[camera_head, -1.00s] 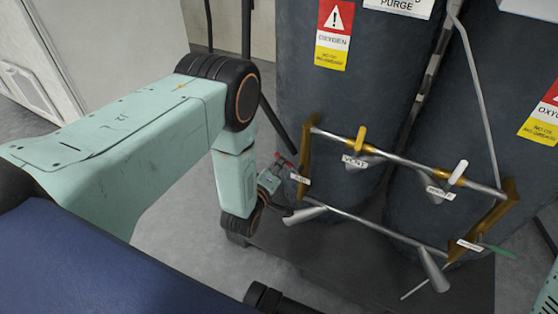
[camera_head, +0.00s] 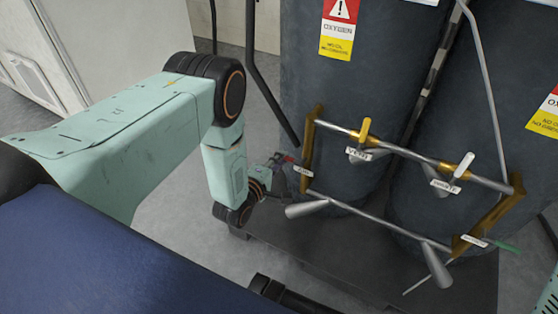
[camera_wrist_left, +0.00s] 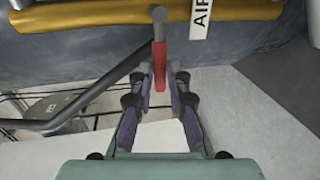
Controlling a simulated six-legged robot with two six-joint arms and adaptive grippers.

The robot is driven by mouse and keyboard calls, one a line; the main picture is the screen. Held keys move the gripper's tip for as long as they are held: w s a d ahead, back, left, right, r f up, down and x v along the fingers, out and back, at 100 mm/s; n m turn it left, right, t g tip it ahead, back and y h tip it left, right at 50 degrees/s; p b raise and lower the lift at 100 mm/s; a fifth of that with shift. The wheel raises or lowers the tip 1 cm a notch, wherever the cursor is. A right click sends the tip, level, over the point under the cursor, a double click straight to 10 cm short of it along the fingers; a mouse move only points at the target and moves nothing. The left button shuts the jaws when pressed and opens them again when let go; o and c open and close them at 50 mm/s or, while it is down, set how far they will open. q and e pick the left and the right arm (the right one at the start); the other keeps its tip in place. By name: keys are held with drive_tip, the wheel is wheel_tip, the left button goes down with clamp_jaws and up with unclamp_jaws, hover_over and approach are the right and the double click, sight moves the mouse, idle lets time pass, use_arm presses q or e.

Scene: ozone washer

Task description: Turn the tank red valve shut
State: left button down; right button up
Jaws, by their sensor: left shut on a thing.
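The red valve handle (camera_wrist_left: 159,65) shows in the left wrist view, between the fingertips of my left gripper (camera_wrist_left: 160,84). The fingers are shut on it. In the head view the red handle (camera_head: 289,159) is small, at the left end of the pipe frame, and my left gripper (camera_head: 276,171) reaches it from the left. A white tag reading "AIR" (camera_wrist_left: 200,18) hangs beside it. The handle's inner end meets a grey stem at the yellow bar. My right gripper is not in view.
Two dark tanks (camera_head: 345,95) stand behind the pipe frame. The frame carries a yellow valve handle (camera_head: 365,130), a white one (camera_head: 464,165) and a green one (camera_head: 506,247). A dark platform (camera_head: 350,240) lies below. Grey floor is open at the left.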

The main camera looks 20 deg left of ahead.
use_arm(q)
drive_tip(key=shift+d, duration=0.15)
drive_tip(key=c, duration=1.3)
unclamp_jaws()
drive_tip(key=v, duration=1.2)
drive_tip(key=shift+r, duration=0.1)
